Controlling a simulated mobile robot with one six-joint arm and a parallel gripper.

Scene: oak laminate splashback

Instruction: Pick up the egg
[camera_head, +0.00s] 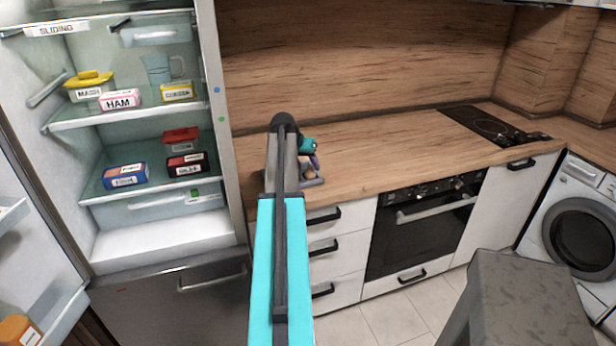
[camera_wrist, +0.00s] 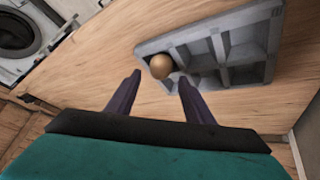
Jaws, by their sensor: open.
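The egg (camera_wrist: 161,66) is brown and round. In the wrist view it sits at the near left corner of a grey compartment tray (camera_wrist: 225,26) on the wooden worktop. My gripper (camera_wrist: 159,80) is open, with its two dark purple fingers apart. The egg appears just beyond the fingertips, between their lines, and nothing is held. In the head view my gripper (camera_head: 315,161) points down over the tray (camera_head: 312,184), which is partly hidden by my arm. The egg cannot be made out in the head view.
The worktop (camera_head: 390,150) is clear to the right of the tray up to the black hob (camera_head: 490,127). An open fridge (camera_head: 150,225) with food boxes stands on the left. A grey stool (camera_head: 520,290) stands at the front right, near a washing machine (camera_head: 575,225).

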